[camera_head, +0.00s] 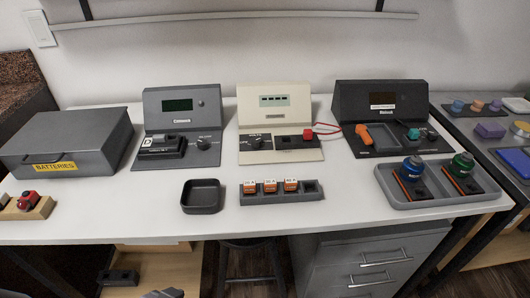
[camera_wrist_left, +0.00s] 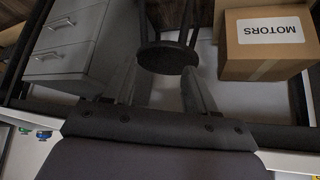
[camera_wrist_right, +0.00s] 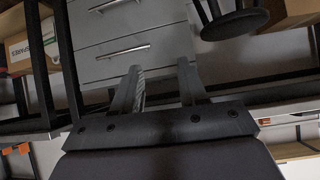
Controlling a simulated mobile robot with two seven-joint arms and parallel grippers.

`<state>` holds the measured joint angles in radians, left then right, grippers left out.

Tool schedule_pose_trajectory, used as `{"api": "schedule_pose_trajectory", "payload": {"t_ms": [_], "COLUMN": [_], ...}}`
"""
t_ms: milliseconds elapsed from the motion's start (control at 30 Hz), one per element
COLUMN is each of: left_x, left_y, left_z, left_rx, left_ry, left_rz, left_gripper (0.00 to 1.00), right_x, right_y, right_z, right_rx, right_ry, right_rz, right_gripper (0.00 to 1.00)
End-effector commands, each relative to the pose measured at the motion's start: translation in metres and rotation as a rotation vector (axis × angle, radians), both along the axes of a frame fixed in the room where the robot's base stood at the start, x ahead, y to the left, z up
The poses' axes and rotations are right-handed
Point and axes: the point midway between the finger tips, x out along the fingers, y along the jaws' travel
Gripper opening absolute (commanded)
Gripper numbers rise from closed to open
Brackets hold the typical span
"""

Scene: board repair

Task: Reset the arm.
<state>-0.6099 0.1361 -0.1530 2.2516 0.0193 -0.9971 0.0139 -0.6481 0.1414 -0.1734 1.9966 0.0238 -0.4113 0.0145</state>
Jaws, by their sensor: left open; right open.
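My left gripper (camera_wrist_left: 165,88) shows in the left wrist view with its two fingers apart and nothing between them. It is below the level of the tabletop, with a dark stool (camera_wrist_left: 165,55) beyond it. My right gripper (camera_wrist_right: 160,85) shows in the right wrist view, also with its fingers apart and empty. It points towards a grey drawer unit (camera_wrist_right: 130,35) and appears clear of it. Neither pair of fingers can be made out clearly in the head view.
A motors box (camera_wrist_left: 265,55) sits under the table.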

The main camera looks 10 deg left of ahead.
Motion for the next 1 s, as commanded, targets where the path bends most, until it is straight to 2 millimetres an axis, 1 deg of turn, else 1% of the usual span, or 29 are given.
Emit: {"api": "schedule_pose_trajectory", "payload": {"t_ms": [33,133,300,333,367,400,467,500,600,700,800,900,1000], "left_x": [0.004,0.012,0.018,0.019,0.020,0.019,0.018,0.018,0.017,0.015,0.014,0.013,0.012], "left_y": [-0.003,-0.009,-0.018,-0.018,-0.017,-0.016,-0.015,-0.015,-0.012,-0.010,-0.008,-0.006,-0.005], "left_z": [-0.025,-0.048,-0.082,-0.072,-0.051,-0.041,-0.029,-0.021,0.000,0.021,0.036,0.046,0.051], "left_rx": [-0.014,-0.045,-0.095,-0.100,-0.096,-0.093,-0.089,-0.086,-0.079,-0.072,-0.065,-0.060,-0.057], "left_ry": [-0.037,-0.128,-0.269,-0.288,-0.286,-0.285,-0.285,-0.287,-0.288,-0.291,-0.292,-0.294,-0.296], "left_rz": [-0.005,-0.010,-0.017,-0.016,-0.015,-0.014,-0.014,-0.014,-0.012,-0.012,-0.012,-0.011,-0.012], "left_gripper": [0.56,0.56,0.56,0.56,0.56,0.56,0.56,0.56,0.56,0.56,0.56,0.56,0.56], "right_x": [0.001,0.002,0.005,0.006,0.006,0.006,0.008,0.009,0.010,0.007,0.002,-0.001,-0.002], "right_y": [0.002,0.005,0.005,0.006,0.005,0.004,0.003,0.003,0.001,-0.003,-0.007,-0.009,-0.008], "right_z": [-0.015,-0.026,-0.043,-0.031,-0.012,-0.002,0.015,0.026,0.051,0.066,0.077,0.086,0.090], "right_rx": [0.004,0.011,0.015,0.016,0.012,0.007,0.005,0.004,-0.003,-0.013,-0.021,-0.022,-0.020], "right_ry": [0.001,0.001,0.002,0.001,0.006,0.006,-0.012,-0.020,-0.035,-0.027,-0.018,-0.017,-0.015], "right_rz": [0.002,0.005,0.009,0.011,0.012,0.013,0.014,0.014,0.013,0.010,0.002,-0.007,-0.009], "right_gripper": [0.43,0.43,0.43,0.43,0.43,0.43,0.43,0.43,0.43,0.43,0.43,0.43,0.43]}}
